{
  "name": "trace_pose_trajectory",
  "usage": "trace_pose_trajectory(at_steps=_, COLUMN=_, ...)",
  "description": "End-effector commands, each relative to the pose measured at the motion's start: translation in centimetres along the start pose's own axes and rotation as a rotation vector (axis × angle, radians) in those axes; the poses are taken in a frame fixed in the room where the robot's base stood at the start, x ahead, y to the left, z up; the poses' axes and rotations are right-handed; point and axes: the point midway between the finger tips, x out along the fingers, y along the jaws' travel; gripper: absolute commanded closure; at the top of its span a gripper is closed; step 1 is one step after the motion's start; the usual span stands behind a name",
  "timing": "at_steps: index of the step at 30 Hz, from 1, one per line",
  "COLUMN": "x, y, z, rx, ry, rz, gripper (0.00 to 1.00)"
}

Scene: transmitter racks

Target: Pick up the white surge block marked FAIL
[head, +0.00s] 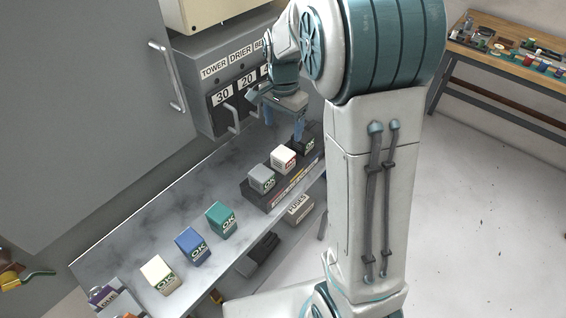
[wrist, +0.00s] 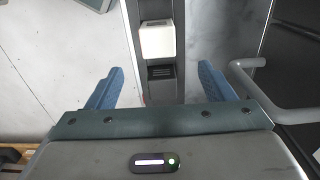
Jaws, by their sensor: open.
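The white surge block with a red label (head: 284,155) sits on a dark holder on the bench, between a grey block (head: 261,175) marked OK and a dark block (head: 310,146). Its red lettering is too small to read surely. A white block also shows from above in the wrist view (wrist: 157,39), ahead of my fingertips. My gripper (head: 298,132) is open and empty, above the dark-block end of the holder. In the wrist view my two blue fingers (wrist: 160,80) stand wide apart, short of the white block.
Teal (head: 221,217), blue (head: 192,244) and cream (head: 160,273) blocks marked OK stand along the bench. A cabinet with handles (head: 232,118) rises behind the holder; a bar handle (wrist: 246,75) is close to my right finger. A fuses box (head: 299,208) sits below.

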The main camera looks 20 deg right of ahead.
Motion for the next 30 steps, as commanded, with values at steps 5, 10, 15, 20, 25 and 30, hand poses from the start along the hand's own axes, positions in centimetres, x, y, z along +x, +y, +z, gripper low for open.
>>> trace_pose_trajectory(at_steps=5, x=3.6, y=0.1, z=0.1, rx=0.0, ry=-0.003, rz=0.004, gripper=0.25)
trace_pose_trajectory(at_steps=10, x=5.6, y=0.1, z=0.0, rx=0.0, ry=-0.001, rz=0.001, gripper=0.25)
trace_pose_trajectory(at_steps=15, x=6.7, y=0.2, z=0.1, rx=-0.001, ry=-0.002, rz=0.002, gripper=0.25)
trace_pose_trajectory(at_steps=20, x=9.2, y=0.4, z=0.4, rx=-0.002, ry=-0.003, rz=0.004, gripper=0.25)
trace_pose_trajectory(at_steps=25, x=10.9, y=0.3, z=0.4, rx=-0.002, ry=-0.001, rz=0.002, gripper=0.25)
trace_pose_trajectory(at_steps=30, x=11.1, y=0.3, z=0.3, rx=-0.002, ry=0.001, rz=-0.001, gripper=0.25)
